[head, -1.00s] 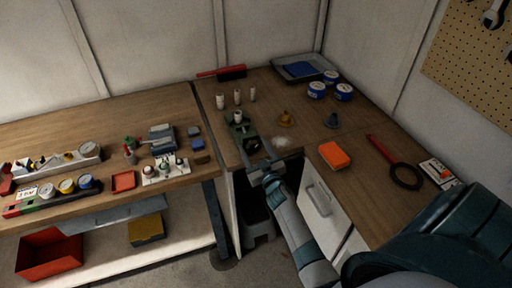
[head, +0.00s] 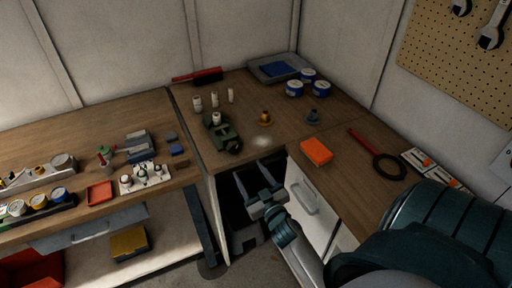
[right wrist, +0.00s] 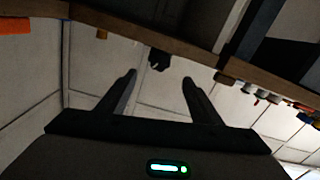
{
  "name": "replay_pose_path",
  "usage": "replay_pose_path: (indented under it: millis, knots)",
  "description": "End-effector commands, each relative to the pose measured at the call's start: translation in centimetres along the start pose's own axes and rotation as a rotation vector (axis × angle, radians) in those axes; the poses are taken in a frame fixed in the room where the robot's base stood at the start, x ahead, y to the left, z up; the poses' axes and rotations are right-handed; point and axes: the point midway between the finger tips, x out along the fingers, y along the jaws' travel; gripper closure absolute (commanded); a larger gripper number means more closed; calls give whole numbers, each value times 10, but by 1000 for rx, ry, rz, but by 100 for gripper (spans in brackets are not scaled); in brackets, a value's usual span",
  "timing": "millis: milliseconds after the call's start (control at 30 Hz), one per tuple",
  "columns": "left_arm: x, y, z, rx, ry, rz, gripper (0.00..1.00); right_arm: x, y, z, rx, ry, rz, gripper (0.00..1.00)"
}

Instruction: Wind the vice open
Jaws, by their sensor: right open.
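The green vice (head: 222,135) stands near the front edge of the corner bench, with a pale cylinder (head: 216,118) at its top. Its dark front end (head: 234,147) faces the bench edge; the handle is too small to make out. My right gripper (head: 248,168) is open and empty, in front of the bench edge and apart from the vice. In the right wrist view, a dark shape that looks like the vice's front end (right wrist: 158,60) shows beyond and between the open fingers (right wrist: 160,77). My left gripper is not in view.
Pale cylinders (head: 213,100) stand behind the vice. A drawer unit (head: 306,195) is right of my gripper. The left bench (head: 70,145) holds gauges and trays.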

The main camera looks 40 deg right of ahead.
Motion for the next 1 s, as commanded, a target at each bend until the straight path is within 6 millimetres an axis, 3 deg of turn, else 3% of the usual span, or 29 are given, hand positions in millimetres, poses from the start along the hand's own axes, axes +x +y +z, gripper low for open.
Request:
replay_pose_path:
  millis: [100, 300, 700, 833, 933, 1000]
  knots:
    - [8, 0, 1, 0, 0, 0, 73, -20, -1, 3, -1, -1, -1, 41]
    - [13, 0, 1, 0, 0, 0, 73, -40, -1, 2, 0, -1, 0, 41]
    - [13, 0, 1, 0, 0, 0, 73, -44, 0, 0, 0, 0, 0, 41]
    - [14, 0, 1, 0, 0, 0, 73, -44, -2, 4, 0, -6, -2, 70]
    - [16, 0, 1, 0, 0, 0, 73, -44, -7, 20, 3, -32, -11, 73]
    - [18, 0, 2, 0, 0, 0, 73, -45, -15, 41, 6, -68, -23, 73]
